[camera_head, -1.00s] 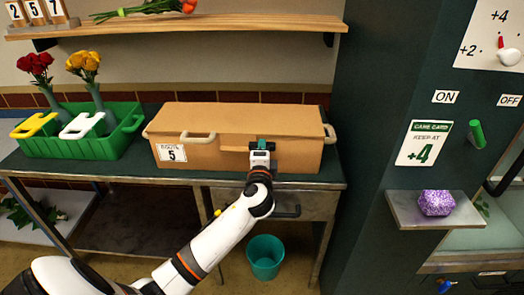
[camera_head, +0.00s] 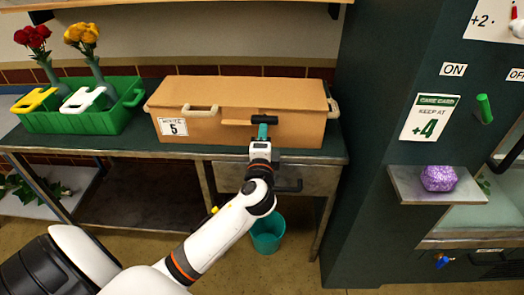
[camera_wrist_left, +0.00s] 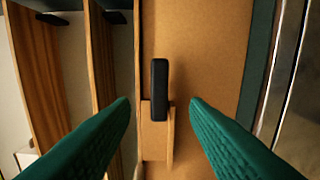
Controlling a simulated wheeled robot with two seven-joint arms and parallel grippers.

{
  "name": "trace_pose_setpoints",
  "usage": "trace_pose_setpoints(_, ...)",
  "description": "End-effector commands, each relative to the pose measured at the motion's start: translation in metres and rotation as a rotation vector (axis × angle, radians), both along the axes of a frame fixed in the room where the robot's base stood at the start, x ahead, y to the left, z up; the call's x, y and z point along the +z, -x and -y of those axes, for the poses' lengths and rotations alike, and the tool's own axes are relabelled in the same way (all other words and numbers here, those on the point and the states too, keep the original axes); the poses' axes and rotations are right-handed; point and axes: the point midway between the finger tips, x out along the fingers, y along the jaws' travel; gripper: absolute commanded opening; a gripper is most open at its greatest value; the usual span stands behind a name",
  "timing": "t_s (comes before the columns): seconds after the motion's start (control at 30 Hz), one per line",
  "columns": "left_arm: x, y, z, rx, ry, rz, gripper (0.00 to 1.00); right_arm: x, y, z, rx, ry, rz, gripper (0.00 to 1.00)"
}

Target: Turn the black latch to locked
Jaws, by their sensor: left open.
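The black latch (camera_head: 265,119) is a short dark bar on the front of the tan box (camera_head: 290,128), right of its middle. It lies level, along the box's length, beside a small wooden tab (camera_head: 237,122). In the left wrist view the latch (camera_wrist_left: 159,88) stands lengthwise in the picture, between the two green fingers. My left gripper (camera_head: 263,133) is in front of the latch, open and empty, with a gap on both sides of it. My right gripper is not in view.
The box has pale handles, one at front left (camera_head: 200,108), and a "5" label. A green tray (camera_head: 98,122) with flower vases stands at left. A shelf (camera_head: 170,8) runs above. A teal bin (camera_head: 267,233) is below. A dark green cabinet (camera_head: 370,200) stands at right.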

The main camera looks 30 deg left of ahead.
Motion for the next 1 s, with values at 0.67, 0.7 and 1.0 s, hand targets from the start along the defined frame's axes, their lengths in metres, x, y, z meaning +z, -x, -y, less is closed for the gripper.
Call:
trace_pose_setpoints(0.67, 0.000, 0.045, 0.027, 0.001, 0.000, 0.000, 0.42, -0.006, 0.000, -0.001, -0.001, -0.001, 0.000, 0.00)
trace_pose_setpoints(0.7, 0.000, 0.045, 0.027, 0.001, 0.000, 0.000, 0.42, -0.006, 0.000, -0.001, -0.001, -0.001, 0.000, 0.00)
trace_pose_setpoints(1.0, -0.008, 0.043, 0.027, -0.005, 0.009, -0.015, 0.42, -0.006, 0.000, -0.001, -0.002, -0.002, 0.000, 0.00)
